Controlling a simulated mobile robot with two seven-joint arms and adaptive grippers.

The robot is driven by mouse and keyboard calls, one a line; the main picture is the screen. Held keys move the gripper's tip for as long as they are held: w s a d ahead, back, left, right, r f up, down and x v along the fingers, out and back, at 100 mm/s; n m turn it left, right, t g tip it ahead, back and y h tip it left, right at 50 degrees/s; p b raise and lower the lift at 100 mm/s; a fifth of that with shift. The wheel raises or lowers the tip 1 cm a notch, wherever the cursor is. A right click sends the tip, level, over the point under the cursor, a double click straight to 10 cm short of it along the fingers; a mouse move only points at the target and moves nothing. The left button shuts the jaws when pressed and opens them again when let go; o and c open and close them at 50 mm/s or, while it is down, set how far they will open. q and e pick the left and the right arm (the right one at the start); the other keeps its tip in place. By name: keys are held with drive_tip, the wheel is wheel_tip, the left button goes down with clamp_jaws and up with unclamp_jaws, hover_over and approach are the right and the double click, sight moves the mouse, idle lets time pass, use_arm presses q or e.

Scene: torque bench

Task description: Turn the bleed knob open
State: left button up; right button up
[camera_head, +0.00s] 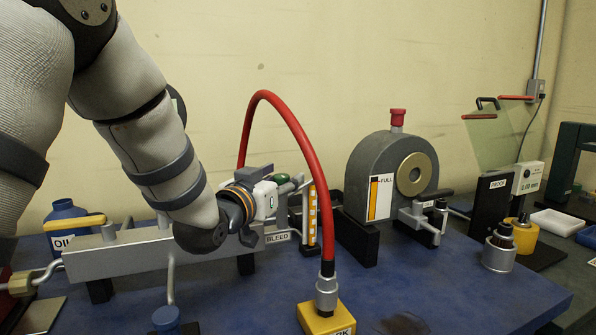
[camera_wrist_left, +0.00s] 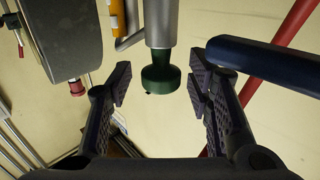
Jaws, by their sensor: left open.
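The bleed knob is the small dark green knob (camera_wrist_left: 160,78) on the end of a grey metal cylinder in the left wrist view. In the head view a bit of green (camera_head: 281,178) shows by my left gripper (camera_head: 284,187), above the BLEED label (camera_head: 277,237). My left gripper (camera_wrist_left: 159,86) is open in the left wrist view. Its two fingers stand on either side of the knob, with a visible gap on each side. The gripper hides part of the knob in the head view. My right gripper is in neither view.
A red hose (camera_head: 296,128) arches past the gripper to a yellow block (camera_head: 325,315). A blue bar (camera_wrist_left: 270,63) lies close to the right finger in the wrist view. A grey drum housing (camera_head: 365,165) stands to the right. The blue bench top (camera_head: 430,285) is fairly clear at the front.

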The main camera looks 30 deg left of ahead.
use_arm(q)
drive_tip(key=shift+w+a, duration=0.1)
drive_tip(key=shift+w, duration=0.4)
drive_tip(key=shift+s, duration=0.2)
drive_tip(key=shift+s+r, duration=0.1)
drive_tip(key=shift+c, duration=0.7)
clamp_jaws()
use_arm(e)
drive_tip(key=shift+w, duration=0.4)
